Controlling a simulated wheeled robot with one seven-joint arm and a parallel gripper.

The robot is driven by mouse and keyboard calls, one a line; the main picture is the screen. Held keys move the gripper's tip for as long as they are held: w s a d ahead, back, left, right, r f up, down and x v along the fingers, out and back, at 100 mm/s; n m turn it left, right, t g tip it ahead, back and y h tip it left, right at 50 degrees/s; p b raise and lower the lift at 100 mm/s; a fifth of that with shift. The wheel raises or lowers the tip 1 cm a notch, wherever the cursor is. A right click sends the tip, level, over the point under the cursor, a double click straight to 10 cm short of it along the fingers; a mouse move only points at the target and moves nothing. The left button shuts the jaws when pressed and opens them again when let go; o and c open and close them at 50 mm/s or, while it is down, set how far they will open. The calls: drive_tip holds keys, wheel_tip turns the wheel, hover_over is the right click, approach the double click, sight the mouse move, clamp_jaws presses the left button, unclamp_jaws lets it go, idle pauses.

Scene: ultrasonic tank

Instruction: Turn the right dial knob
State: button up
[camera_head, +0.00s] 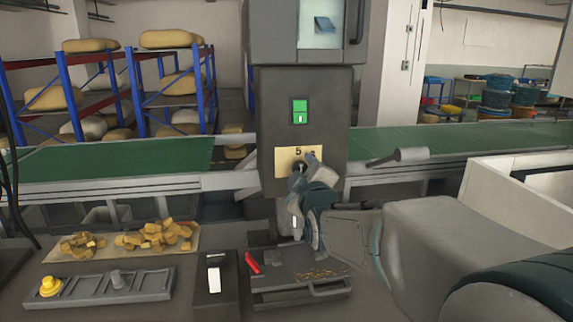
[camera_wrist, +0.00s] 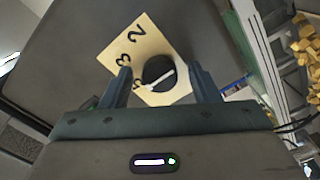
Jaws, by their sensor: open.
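A dark round dial knob (camera_wrist: 158,73) with a white pointer line sits on a pale yellow number plate (camera_wrist: 122,62) in the wrist view. The plate shows hand-drawn numbers, partly hidden. My gripper (camera_wrist: 160,71) is open, with one finger on each side of the knob; I cannot tell whether they touch it. In the head view, the plate (camera_head: 284,154) is on the front of a dark grey machine column (camera_head: 335,110). There my gripper (camera_head: 302,172) is in front of the plate and hides most of the knob. I see no second dial on this column.
A green rocker switch (camera_head: 300,111) is above the plate. A green conveyor belt (camera_head: 110,158) runs behind the column. Below are a dark case (camera_head: 285,290), a switch box (camera_head: 214,285), a panel with a yellow button (camera_head: 50,286) and a tray of yellow chunks (camera_head: 110,250).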

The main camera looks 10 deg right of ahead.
drive_tip(key=c, duration=1)
drive_tip(key=shift+f+b, duration=0.1)
drive_tip(key=shift+b, duration=0.45)
drive_tip(key=m+b, duration=1.7)
drive_tip(key=shift+m, duration=0.4)
